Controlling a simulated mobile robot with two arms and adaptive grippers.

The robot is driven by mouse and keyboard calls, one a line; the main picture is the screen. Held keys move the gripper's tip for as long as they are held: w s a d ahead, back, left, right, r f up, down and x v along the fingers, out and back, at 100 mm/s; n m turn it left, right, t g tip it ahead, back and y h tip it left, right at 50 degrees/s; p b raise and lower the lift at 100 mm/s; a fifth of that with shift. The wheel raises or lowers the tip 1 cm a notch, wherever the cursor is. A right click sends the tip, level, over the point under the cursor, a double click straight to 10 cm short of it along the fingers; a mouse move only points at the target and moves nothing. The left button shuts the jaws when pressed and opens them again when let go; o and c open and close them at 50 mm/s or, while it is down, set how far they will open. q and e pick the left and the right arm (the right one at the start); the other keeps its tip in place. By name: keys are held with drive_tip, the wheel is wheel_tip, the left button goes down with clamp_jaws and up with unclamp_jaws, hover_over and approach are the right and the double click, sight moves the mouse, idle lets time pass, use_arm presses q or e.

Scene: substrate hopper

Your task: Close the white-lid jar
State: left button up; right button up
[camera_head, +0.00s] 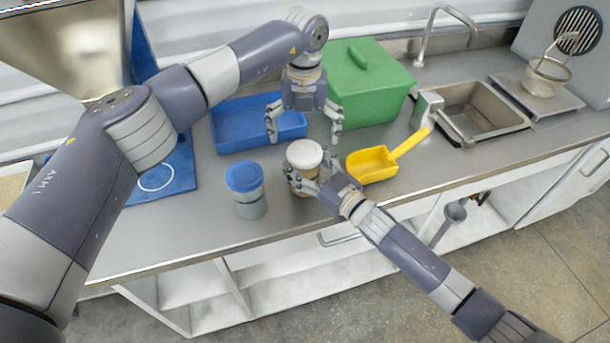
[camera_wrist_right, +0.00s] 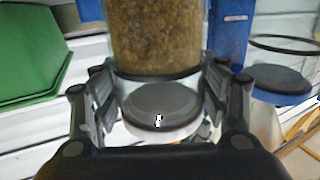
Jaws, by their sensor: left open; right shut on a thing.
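The white-lid jar (camera_head: 304,154) stands on the steel counter with its white top facing up. In the right wrist view the jar's brown grainy contents (camera_wrist_right: 155,35) and a dark band near one end show. I cannot tell whether the lid is fully seated. My right gripper (camera_head: 310,179) is shut around the jar's side, with fingers on both sides in the right wrist view (camera_wrist_right: 160,97). My left gripper (camera_head: 304,137) is open and empty, pointing down just behind the jar, with its fingers spread.
A blue-lid jar (camera_head: 246,177) stands to the left. A blue tray (camera_head: 235,128) and a green bin (camera_head: 370,85) are behind. A yellow scoop (camera_head: 372,165) lies to the right, before the sink (camera_head: 480,108). The counter's front edge is close to the jars.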

use_arm(q)
drive_tip(key=shift+r, duration=0.1)
wheel_tip(320, 180, up, 12)
idle(0.5)
use_arm(e)
drive_tip(key=o, duration=2.2)
drive_tip(key=shift+c, duration=0.2)
drive_tip(key=v, duration=1.2)
